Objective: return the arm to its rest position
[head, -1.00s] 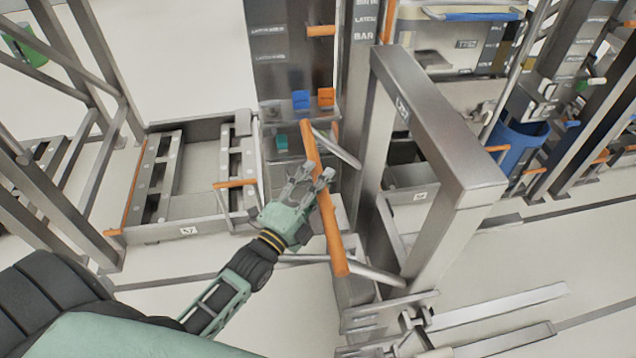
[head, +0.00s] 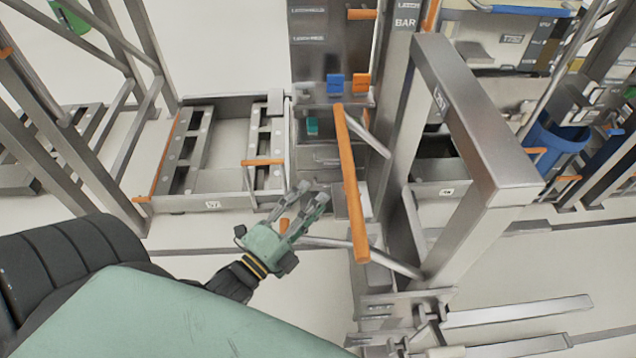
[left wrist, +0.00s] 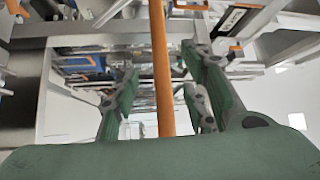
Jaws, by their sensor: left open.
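My left gripper (head: 308,200) is green and grey and sits near the middle of the head view. Its fingers are open and empty, just left of the long orange handle bar (head: 352,185) and apart from it. In the left wrist view the open fingers (left wrist: 165,95) spread to either side, and the orange bar (left wrist: 161,70) shows upright between them, beyond the palm. My left forearm reaches in from the lower left and is partly hidden by my own upper arm. My right gripper is not in view.
A grey metal frame (head: 480,130) stands right of the handle bar, with fork-like rails (head: 520,310) low in front. A low tray station (head: 225,150) with an orange lever (head: 262,162) lies to the left. A blue bin (head: 560,140) stands at right.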

